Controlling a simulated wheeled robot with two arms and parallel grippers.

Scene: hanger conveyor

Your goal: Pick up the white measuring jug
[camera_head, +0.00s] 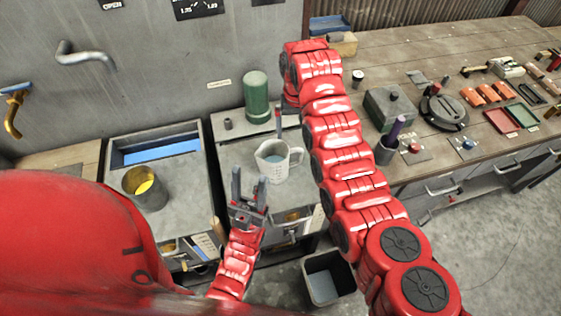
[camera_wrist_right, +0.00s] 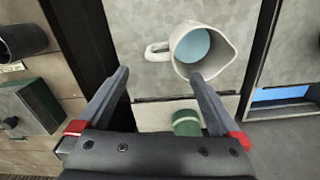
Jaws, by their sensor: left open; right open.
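The white measuring jug (camera_head: 268,168) stands upright on a grey counter (camera_head: 245,142), with a pale blue inside and its handle to the right. In the right wrist view the jug (camera_wrist_right: 222,68) is seen from above, handle on the left, spout on the right. My left gripper (camera_head: 249,179) is open and empty, just in front of and left of the jug. My right gripper (camera_head: 281,120) is open behind the jug and partly hidden by its own arm. Its fingertips (camera_wrist_right: 160,74) point toward the jug, which is not clasped.
A green cylinder (camera_head: 256,98) stands behind the jug. A metal pot with yellow contents (camera_head: 146,189) and a blue-lined basin (camera_head: 160,150) are at left. The wooden workbench (camera_head: 420,65) at right holds several tools. A bin (camera_head: 330,280) stands on the floor.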

